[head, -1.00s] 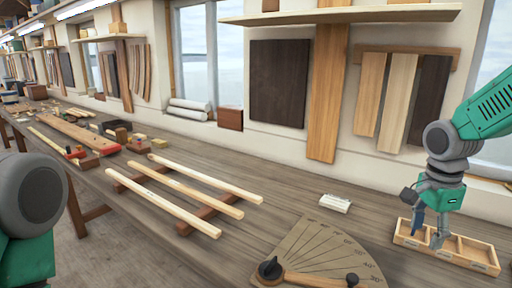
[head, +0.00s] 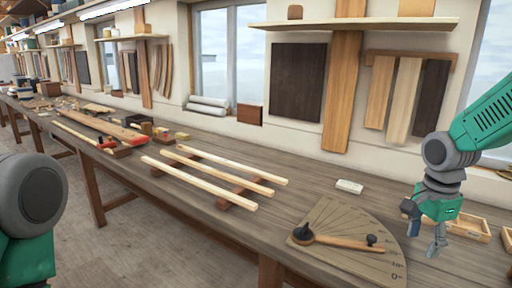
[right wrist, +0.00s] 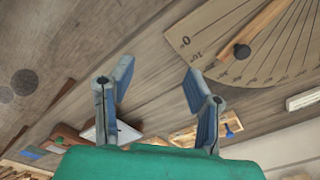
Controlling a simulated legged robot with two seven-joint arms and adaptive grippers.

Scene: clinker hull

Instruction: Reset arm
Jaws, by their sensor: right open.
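My right gripper (head: 428,242) hangs fingers down over the workbench (head: 200,205), between the angle board and the compartment tray. It is open and empty. Its two blue-grey fingers stand wide apart in the right wrist view (right wrist: 158,88), with bare bench between them. My left arm shows only as a grey joint and green link at the left edge of the head view; its gripper is out of the picture.
A fan-shaped angle board (head: 345,262) with a pivoting wooden arm lies left of the right gripper. A wooden tray (head: 470,231) is partly hidden behind that gripper. A pale block (head: 349,187) lies behind the board. Light strips (head: 215,180) rest on crosspieces further left.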

